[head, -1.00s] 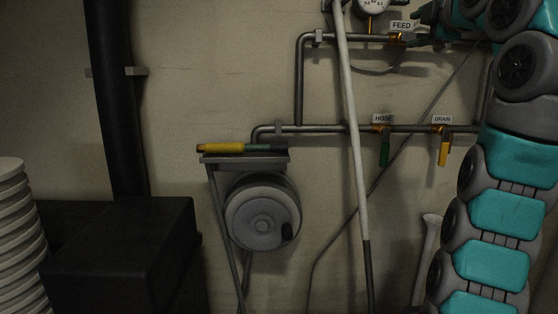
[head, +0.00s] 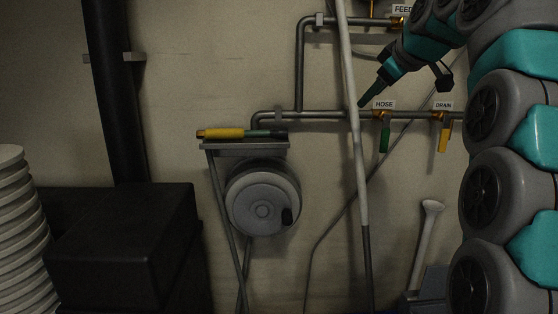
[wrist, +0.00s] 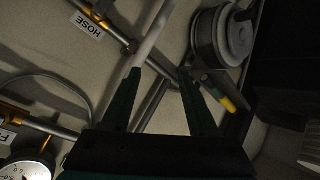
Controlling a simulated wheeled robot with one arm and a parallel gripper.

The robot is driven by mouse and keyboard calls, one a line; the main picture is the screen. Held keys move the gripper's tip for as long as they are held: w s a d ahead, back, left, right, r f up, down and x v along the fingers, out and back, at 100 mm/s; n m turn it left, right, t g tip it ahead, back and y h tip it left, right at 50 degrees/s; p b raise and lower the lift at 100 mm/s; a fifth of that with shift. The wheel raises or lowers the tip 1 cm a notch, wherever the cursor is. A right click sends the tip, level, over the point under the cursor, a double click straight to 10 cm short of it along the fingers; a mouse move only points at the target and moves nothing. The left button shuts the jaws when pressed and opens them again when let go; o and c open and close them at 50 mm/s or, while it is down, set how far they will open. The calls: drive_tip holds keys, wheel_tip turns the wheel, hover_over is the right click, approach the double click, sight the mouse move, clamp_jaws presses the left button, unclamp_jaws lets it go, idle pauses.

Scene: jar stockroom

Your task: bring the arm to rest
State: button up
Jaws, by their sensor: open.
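My arm, teal and grey, fills the right side of the head view, bent over at the top. My gripper (head: 369,97) points down and left in front of the wall pipes, close to the pale pole and just left of the HOSE label. In the wrist view my gripper (wrist: 160,73) shows two dark fingers spread apart, with nothing between them held. Whether the gripper touches the pole cannot be told.
A pale pole (head: 352,130) leans across the pipes. Green hose valve (head: 384,140) and yellow drain valve (head: 443,141) hang from the lower pipe. A reel (head: 262,198) sits below a shelf (head: 245,149) with a yellow-green tool (head: 222,133). Black boxes (head: 125,240) stand lower left.

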drive_tip(key=s+a+f+m+g, duration=0.2)
drive_tip(key=s+f+g, duration=0.1)
drive_tip(key=s+f, duration=0.65)
drive_tip(key=s+a+f+m+g+h, duration=0.1)
drive_tip(key=s+a+f+m+g, duration=0.2)
drive_tip(key=s+f, duration=0.7)
drive_tip(key=s+a+f+m+g, duration=0.2)
drive_tip(key=s+f+g, duration=0.1)
drive_tip(key=s+f, duration=0.75)
drive_tip(key=s+d+f+m+g+h, duration=0.1)
drive_tip(key=s+f+m+g, duration=0.1)
drive_tip(key=s+f, duration=1)
drive_tip(key=s, duration=0.3)
drive_tip(key=shift+d+f+g+h+p, duration=0.15)
drive_tip(key=shift+g+h+p, duration=0.15)
drive_tip(key=shift+g, duration=0.1)
